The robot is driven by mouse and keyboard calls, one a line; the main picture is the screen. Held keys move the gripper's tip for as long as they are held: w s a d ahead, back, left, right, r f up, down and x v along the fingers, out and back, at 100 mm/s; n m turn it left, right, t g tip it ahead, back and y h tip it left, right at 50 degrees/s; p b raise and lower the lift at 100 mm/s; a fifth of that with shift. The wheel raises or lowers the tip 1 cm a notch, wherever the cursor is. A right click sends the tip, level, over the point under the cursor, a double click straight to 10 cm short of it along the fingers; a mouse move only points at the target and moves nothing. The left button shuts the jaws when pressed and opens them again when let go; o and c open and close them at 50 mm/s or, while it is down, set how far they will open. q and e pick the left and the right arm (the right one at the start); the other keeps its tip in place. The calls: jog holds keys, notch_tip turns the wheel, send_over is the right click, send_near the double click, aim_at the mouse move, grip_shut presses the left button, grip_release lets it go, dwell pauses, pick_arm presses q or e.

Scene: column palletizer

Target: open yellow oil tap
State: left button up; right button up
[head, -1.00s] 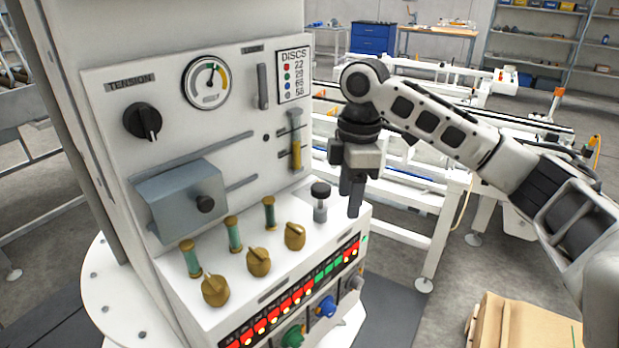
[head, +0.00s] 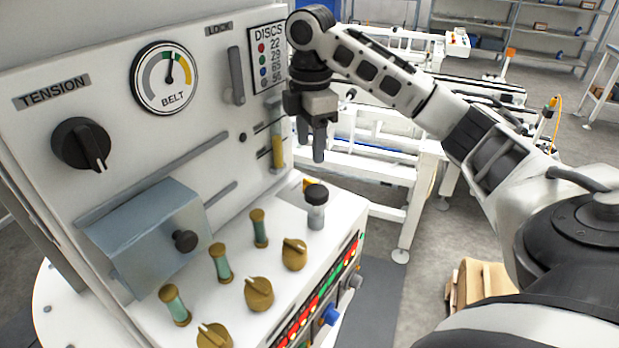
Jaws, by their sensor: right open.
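Three yellow-brass knobs stand on the sloped white ledge of the machine: a far one (head: 294,254), a middle one (head: 259,293) and a near one (head: 214,336), partly cut off by the lower edge. I cannot tell which thing is the yellow oil tap. A vertical tube with a yellow lower part (head: 278,152) is on the upright panel, near my right gripper. My right gripper (head: 311,150) is open and empty, fingers pointing down. My left gripper is not in view.
Several green sight glasses, one at the far end (head: 260,228), stand behind the knobs. A grey-blue box (head: 145,235) juts from the panel. A black tension knob (head: 81,145) and belt gauge (head: 165,78) are above. A white conveyor frame (head: 380,168) stands behind my right arm.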

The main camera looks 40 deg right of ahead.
aim_at(310, 180)
notch_tip(310, 180, down, 9)
jog(key=shift+f, duration=0.1)
dwell(0.3)
jog(key=c, duration=1)
